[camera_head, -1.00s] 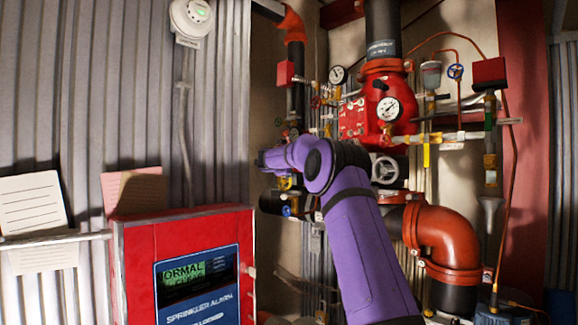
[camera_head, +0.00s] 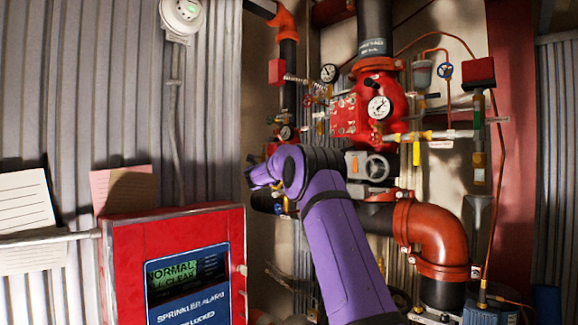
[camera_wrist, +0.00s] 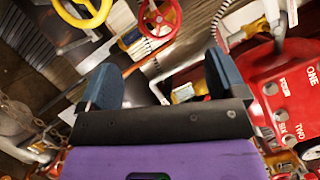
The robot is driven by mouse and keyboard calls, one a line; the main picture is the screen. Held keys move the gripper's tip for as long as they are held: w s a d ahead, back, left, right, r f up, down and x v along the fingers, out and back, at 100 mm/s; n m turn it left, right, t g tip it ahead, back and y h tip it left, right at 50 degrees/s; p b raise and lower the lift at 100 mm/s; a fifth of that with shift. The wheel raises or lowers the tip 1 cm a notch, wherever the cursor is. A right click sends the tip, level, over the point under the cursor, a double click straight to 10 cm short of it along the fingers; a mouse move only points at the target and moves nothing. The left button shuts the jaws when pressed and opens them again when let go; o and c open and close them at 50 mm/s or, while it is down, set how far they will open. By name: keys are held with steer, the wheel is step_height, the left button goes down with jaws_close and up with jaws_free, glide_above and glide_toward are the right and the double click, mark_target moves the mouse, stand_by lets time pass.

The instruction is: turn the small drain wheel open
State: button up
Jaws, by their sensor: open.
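In the wrist view my gripper (camera_wrist: 165,78) is open, its two blue-grey fingers wide apart with nothing between them. A small red handwheel (camera_wrist: 158,18) shows beyond the fingertips, above the gap and apart from the fingers. A yellow handwheel (camera_wrist: 82,10) is to its left, partly cut off by the top edge. I cannot tell which of these is the drain wheel. In the head view my purple arm reaches to the left side of the riser pipework; the fingers cannot be made out there.
The red riser valve body (camera_head: 380,88) stands right of my arm, with a gauge (camera_head: 379,108). The red alarm panel (camera_head: 125,265) stands front left. Thin pipes crowd the wall.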

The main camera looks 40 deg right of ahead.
steer(key=shift+w+f+m+h, duration=0.1)
steer(key=shift+f+m+h, duration=0.1)
steer(key=shift+m, duration=0.35)
steer(key=shift+w+f+m+h, duration=0.1)
steer(key=shift+m+h, duration=0.1)
steer(key=shift+m, duration=0.35)
steer(key=shift+x, duration=5.25)
steer(key=shift+w+r, duration=0.1)
steer(key=shift+t, duration=0.3)
steer(key=c, duration=0.9)
